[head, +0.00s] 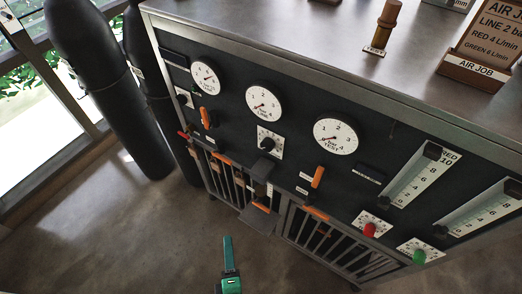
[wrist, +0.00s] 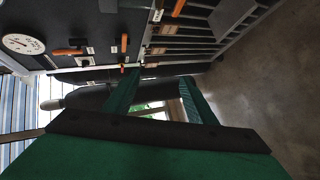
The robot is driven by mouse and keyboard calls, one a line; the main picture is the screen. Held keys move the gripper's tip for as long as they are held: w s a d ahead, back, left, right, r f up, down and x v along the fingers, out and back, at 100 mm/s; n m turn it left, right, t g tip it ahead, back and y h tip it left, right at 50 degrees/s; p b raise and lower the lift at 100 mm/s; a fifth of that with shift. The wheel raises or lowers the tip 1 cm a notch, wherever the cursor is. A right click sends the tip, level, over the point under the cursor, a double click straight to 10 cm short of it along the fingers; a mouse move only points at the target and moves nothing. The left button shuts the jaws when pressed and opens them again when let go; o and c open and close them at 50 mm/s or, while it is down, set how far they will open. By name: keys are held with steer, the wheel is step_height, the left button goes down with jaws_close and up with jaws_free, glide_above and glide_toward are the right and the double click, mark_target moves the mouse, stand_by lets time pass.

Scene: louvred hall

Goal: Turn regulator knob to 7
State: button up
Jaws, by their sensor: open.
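The regulator knob (head: 267,144) is black and sits on a white dial plate in the middle of the dark panel, below the middle gauge (head: 263,101). Its numbers are too small to read in the head view. My gripper (head: 228,242) is green and low in the head view, in front of and below the panel, apart from the knob. In the wrist view, the fingers of my gripper (wrist: 160,76) are spread with nothing between them. A dark block at the top edge there may be the knob, but I cannot tell.
Left gauge (head: 205,78) and right gauge (head: 335,136) flank the middle one. Orange levers (head: 318,177), a red knob (head: 370,229), a green knob (head: 419,256) and flow tubes (head: 414,178) share the panel. Black cylinders (head: 97,85) stand left. A small shelf (head: 258,220) juts below the knob.

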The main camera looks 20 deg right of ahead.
steer(key=w+d+r+n+h, duration=0.1)
steer(key=w+d+n+h, duration=0.1)
steer(key=w+n, duration=0.3)
steer(key=n+g+h, duration=0.2)
steer(key=n+h, duration=0.5)
steer(key=h, duration=0.3)
glide_toward(265, 147)
steer(key=x, duration=0.8)
steer(key=shift+d, duration=0.1)
steer(key=c, duration=1)
